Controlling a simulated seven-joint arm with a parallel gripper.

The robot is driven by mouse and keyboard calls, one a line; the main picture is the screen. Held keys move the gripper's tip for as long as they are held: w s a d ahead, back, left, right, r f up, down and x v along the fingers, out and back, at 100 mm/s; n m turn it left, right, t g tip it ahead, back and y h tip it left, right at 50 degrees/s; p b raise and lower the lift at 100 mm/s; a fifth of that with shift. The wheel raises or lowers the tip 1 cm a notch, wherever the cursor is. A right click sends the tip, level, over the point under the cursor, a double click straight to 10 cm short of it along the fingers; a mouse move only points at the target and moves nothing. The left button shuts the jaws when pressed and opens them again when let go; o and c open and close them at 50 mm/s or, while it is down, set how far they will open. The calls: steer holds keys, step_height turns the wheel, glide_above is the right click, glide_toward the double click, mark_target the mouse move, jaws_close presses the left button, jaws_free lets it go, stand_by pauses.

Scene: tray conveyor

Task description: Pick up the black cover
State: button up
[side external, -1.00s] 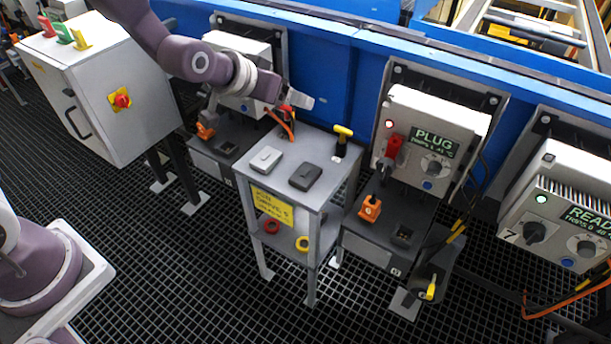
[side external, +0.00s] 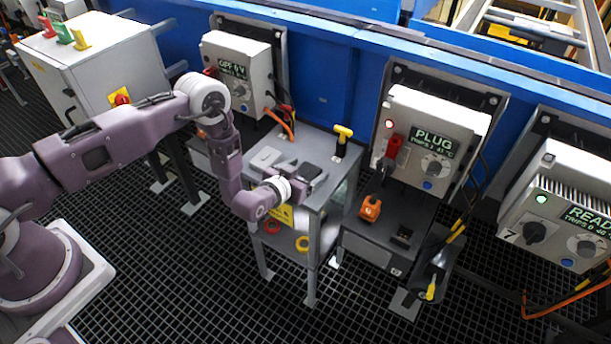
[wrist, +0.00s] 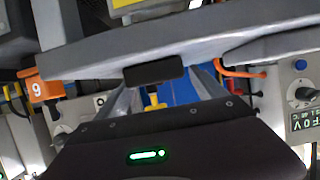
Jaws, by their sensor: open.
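The black cover (wrist: 153,73) shows edge-on as a dark block at the grey stand's near edge in the wrist view. It lies on the stand's top (side external: 318,150); in the side view my gripper (side external: 308,174) mostly hides it. My gripper is low and level at the stand's front edge, reaching in over the top. In the wrist view its two grey fingers (wrist: 163,85) are spread, one on each side of the cover. The jaws are open, and I cannot tell whether either finger touches the cover.
A light grey cover (side external: 264,158) lies left of my gripper on the stand. A yellow-handled tool (side external: 342,138) stands at the back corner. A red ring (side external: 271,227) and a yellow ring (side external: 302,243) are on the lower shelf. An orange cable (side external: 282,124) hangs behind.

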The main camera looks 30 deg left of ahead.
steer(key=c, duration=1.5)
steer(key=shift+o, duration=0.2)
